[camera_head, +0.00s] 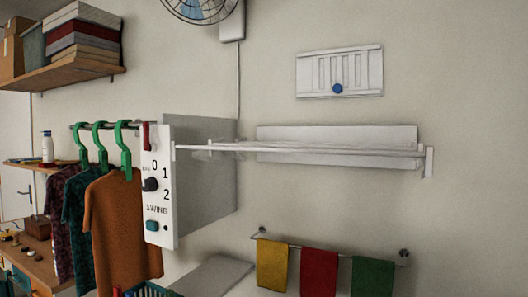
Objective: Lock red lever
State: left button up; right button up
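A small dark red lever (146,136) stands upright at the top left corner of a white control panel (158,238). The panel is the front face of a grey box (205,170) on the wall. It carries the marks 0, 1, 2 and SWING, a dark knob (151,184) and a teal button (152,225). The lever is small in the picture, and I cannot tell whether it is locked. Neither of my grippers is in view.
Shirts, including an orange one (122,225), hang on green hangers just left of the panel. A white drying rack (340,150) sticks out to the right. Coloured towels (319,270) hang below it. A wooden shelf (75,70) holds boxes at upper left.

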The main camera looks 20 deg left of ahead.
aim_at(148, 147)
jog(key=k+u, duration=0.1)
jog(key=u, duration=1.35)
